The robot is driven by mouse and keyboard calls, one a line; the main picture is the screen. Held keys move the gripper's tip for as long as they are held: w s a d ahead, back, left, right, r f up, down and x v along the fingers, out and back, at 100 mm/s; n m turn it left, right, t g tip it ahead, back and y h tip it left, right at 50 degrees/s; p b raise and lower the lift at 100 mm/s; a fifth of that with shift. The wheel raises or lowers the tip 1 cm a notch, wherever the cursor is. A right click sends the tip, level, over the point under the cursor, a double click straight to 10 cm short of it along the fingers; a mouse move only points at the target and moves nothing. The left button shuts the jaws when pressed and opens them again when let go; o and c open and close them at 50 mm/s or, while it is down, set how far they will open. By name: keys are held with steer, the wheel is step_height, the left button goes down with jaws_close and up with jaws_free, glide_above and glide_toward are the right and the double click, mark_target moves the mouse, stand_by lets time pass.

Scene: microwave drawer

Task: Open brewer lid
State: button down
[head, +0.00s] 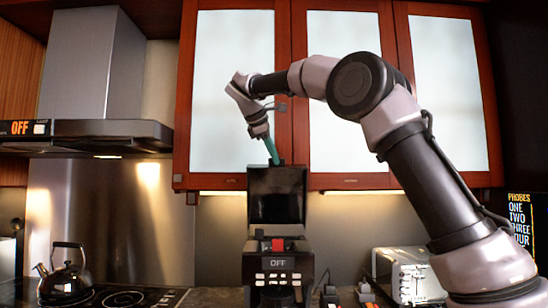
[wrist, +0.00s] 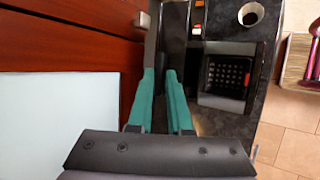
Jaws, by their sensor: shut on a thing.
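My gripper (head: 273,161), with teal fingers, points down at the lid's top edge. In the wrist view my gripper (wrist: 164,74) has a finger on each side of the dark lid edge, shut on it. The exact contact is partly hidden by the fingers.
Wooden cabinets with pale panels (head: 235,90) stand close behind the lid and arm. A kettle (head: 64,272) sits on the stove at left, under a range hood (head: 90,130). A toaster (head: 408,275) stands to the right of the brewer.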

steer(key=c, duration=0.9)
jaws_free()
steer(key=shift+w+d, duration=0.1)
steer(key=v, duration=1)
steer(key=shift+r, duration=0.25)
